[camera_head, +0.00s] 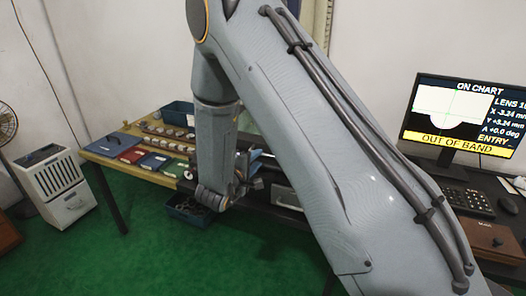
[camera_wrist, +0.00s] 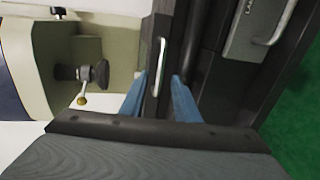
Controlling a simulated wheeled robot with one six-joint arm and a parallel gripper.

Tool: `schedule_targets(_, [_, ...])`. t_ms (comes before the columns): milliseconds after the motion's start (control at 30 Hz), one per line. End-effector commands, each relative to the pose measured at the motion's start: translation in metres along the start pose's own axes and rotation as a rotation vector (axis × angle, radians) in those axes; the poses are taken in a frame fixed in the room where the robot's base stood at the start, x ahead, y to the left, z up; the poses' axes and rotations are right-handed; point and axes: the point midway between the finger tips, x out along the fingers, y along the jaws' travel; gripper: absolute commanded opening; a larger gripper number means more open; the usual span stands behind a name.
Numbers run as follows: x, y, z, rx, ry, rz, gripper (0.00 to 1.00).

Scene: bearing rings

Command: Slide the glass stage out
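In the wrist view, a silver bar handle (camera_wrist: 159,66) stands on a narrow dark front, which appears to belong to the stage. No glass surface can be made out. My gripper (camera_wrist: 160,88) has its two blue fingers apart, one on each side of the handle's lower end. The handle lies roughly in line with the gap, and I see no finger touching it. In the head view my own arm hides most of the stage area, and the gripper's fingers cannot be made out clearly there.
A beige housing with a dark knob (camera_wrist: 101,73) is left of the handle. A grey drawer (camera_wrist: 250,30) with its own handle is at right. The monitor (camera_head: 466,113) reads "ON CHART" and "OUT OF BAND". Coloured trays (camera_head: 152,161) lie on the bench; a blue bin (camera_head: 188,209) is below.

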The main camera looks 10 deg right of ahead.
Motion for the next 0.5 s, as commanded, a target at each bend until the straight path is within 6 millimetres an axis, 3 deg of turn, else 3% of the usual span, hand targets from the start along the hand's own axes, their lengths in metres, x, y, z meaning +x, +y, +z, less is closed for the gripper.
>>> schedule_targets(300, [0.048,0.001,0.001,0.002,0.0,-0.001,0.29])
schedule_targets(500, [0.063,0.0,0.0,0.003,0.001,-0.001,0.29])
